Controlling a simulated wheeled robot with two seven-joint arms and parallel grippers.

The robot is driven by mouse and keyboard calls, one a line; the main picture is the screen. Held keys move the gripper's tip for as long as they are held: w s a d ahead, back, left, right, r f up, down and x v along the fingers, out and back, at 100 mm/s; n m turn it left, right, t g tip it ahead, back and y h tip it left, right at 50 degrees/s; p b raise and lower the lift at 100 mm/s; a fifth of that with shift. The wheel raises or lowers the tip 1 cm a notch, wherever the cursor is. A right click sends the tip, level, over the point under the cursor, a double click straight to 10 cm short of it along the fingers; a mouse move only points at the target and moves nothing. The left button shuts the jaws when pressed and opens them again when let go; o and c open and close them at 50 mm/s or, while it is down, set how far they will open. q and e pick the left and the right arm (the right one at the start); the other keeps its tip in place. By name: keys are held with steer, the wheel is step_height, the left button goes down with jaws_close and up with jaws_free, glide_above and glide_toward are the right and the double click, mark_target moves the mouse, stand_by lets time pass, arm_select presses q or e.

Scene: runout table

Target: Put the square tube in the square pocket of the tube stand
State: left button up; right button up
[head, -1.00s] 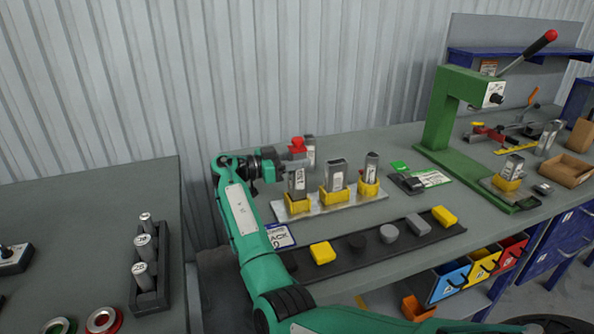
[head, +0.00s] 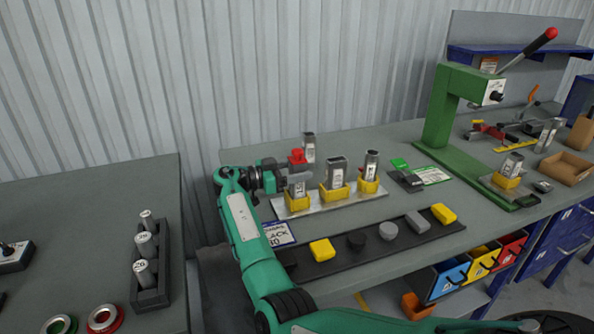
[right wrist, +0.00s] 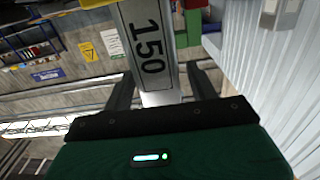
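The square tube (head: 299,188), light grey metal with a dark number label, stands upright at the left yellow pocket (head: 297,204) of the tube stand (head: 325,203). In the right wrist view the tube (right wrist: 148,45) shows the number 150 and passes between my fingers. My right gripper (head: 287,178) is at the tube from the left. In the right wrist view its fingers (right wrist: 160,82) stand on both sides of the tube, with a narrow gap visible, so it looks open around it. The tube's lower end is hidden in the pocket. My left gripper is out of view.
Other tubes stand in the middle pocket (head: 334,192) and right pocket (head: 369,185). A dark strip (head: 335,258) with several yellow and grey pieces lies in front. A green press (head: 440,115) stands to the right.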

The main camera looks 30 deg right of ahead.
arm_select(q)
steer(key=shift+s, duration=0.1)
arm_select(e)
steer(key=shift+r, duration=0.1)
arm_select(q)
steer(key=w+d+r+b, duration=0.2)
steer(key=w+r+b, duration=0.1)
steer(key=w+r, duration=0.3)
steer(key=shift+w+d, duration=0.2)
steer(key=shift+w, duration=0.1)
arm_select(e)
steer(key=v, duration=1.2)
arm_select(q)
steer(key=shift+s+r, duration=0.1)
arm_select(e)
steer(key=shift+r, duration=0.15)
